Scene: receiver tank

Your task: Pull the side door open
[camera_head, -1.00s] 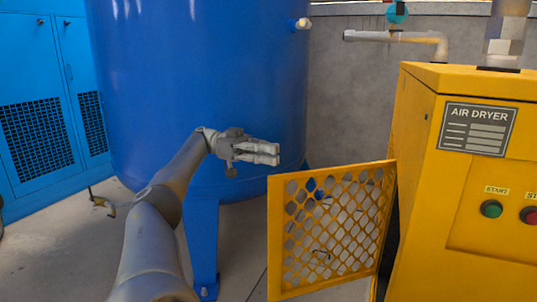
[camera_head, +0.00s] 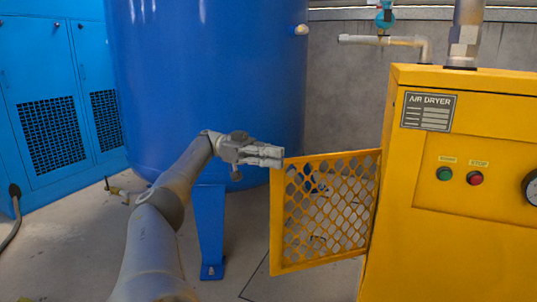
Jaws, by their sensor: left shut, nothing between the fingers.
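The side door (camera_head: 324,162) is a yellow lattice panel hinged on the left side of the yellow air dryer (camera_head: 398,185). It stands swung open, out to the left of the cabinet. My left gripper (camera_head: 281,157) is shut and empty, at the upper left corner of the door. I cannot tell whether its fingertips touch the door frame. A small dark loop, perhaps the door's handle, shows through the lattice. My right gripper is not in view.
A large blue tank (camera_head: 212,80) stands behind my left arm, with a blue leg (camera_head: 210,230) on the floor. Blue cabinets (camera_head: 45,100) are at the left. A grey pipe (camera_head: 385,41) runs along the back wall.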

